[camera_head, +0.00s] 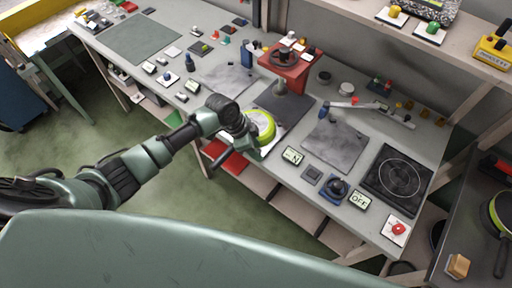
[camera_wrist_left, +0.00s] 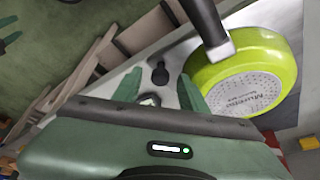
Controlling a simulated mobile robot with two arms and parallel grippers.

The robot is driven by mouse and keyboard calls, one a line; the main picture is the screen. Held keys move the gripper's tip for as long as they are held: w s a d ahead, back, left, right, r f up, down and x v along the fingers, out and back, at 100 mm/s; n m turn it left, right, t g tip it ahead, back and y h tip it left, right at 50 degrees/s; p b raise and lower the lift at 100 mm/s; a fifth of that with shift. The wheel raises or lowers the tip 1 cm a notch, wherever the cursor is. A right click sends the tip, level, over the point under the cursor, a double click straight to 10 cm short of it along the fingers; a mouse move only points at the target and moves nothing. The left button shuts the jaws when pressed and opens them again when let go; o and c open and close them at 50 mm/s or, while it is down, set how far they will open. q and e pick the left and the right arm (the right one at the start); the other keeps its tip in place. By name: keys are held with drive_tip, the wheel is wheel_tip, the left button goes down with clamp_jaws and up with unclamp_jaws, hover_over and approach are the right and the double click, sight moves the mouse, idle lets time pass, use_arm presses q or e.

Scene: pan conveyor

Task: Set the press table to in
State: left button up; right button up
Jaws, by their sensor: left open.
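The red press (camera_head: 284,67) with its dark handwheel stands at the back of the bench. A dark plate (camera_head: 290,101) lies in front of its column; I cannot tell whether it is the press table or how far in it sits. A lime-green pan (camera_head: 261,124) is at the bench's front edge, partly hidden by my left arm. In the left wrist view the pan (camera_wrist_left: 243,78) shows its printed base. My left gripper (camera_head: 254,150) is open beside the pan. In the left wrist view a small black knob (camera_wrist_left: 159,73) appears between its open fingers (camera_wrist_left: 158,92), with no visible contact. My right gripper is out of view.
A grey plate (camera_head: 335,145), a blue-based dial (camera_head: 337,188), an OFF display (camera_head: 360,200) and a hob (camera_head: 398,177) lie to the right. A red stop button (camera_head: 397,229) is at the front right corner. Shelves with bins are below the bench.

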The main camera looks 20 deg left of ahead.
use_arm(q)
clamp_jaws()
idle(1.3)
